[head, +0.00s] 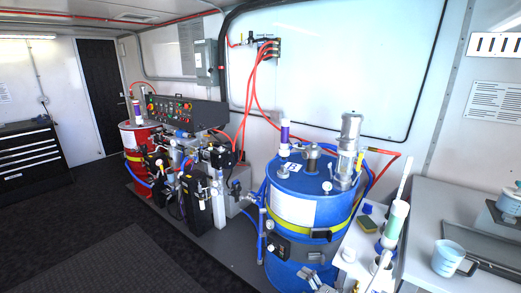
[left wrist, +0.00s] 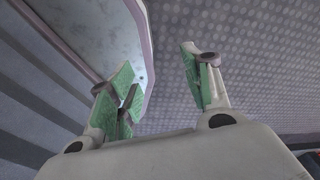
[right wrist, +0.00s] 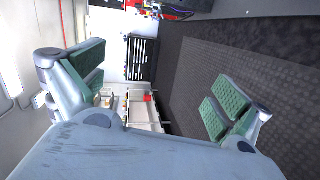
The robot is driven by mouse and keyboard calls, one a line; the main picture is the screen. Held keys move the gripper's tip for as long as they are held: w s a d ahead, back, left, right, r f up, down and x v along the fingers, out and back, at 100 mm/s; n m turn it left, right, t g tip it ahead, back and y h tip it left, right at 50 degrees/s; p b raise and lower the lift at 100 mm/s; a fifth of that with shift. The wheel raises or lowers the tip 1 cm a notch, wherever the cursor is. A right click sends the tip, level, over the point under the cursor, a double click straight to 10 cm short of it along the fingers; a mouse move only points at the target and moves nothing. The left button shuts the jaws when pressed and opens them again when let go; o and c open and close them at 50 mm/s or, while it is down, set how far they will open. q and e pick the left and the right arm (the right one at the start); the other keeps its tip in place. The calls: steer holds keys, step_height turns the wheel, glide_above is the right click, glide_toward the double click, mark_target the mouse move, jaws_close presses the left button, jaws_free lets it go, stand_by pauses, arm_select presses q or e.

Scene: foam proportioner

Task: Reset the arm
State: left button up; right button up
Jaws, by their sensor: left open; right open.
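My left gripper (left wrist: 158,78) shows in the left wrist view, open, its green-padded fingers wide apart with nothing between them. A pale rounded panel edge lies behind its left finger, and a dotted grey surface lies behind the gap. My right gripper (right wrist: 158,85) shows in the right wrist view, also open and empty. Its green pads stand far apart, with a distant white bench (right wrist: 148,115) and dark floor beyond. I cannot make out either arm or gripper clearly in the head view, so their place relative to the equipment there cannot be told.
A blue drum (head: 292,208) with a yellow band stands right of centre. A pump unit with a black control panel (head: 184,111) and a red drum (head: 135,143) stand further left. A worktop with a light-blue mug (head: 448,257) is at right. The dark floor (head: 85,225) at left is clear.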

steer(key=s+d+f+m+g+h+p, duration=0.1)
steer(key=s+d+f+m+h+p, duration=0.1)
steer(key=s+d+f+m+h, duration=0.55)
steer(key=s+d+f+m+g+h+p, duration=0.1)
steer(key=s+d+f+m+h+p, duration=0.15)
steer(key=s+f+m, duration=0.9)
arm_select(q)
step_height(320, 180, up, 7)
steer(key=s+d+p, duration=0.2)
steer(key=shift+s+f, duration=0.15)
arm_select(e)
steer(key=s+f+m+g, duration=0.1)
steer(key=s+f, duration=0.4)
steer(key=s, duration=0.7)
steer(key=s+f+m+g+h, duration=0.1)
steer(key=s+f+g, duration=0.3)
steer(key=s, duration=0.9)
steer(key=s+f+m+g, duration=0.2)
steer(key=s+f, duration=0.4)
steer(key=s, duration=0.6)
steer(key=shift+s+g, duration=0.2)
steer(key=shift+g, duration=0.5)
steer(key=shift+f, duration=0.1)
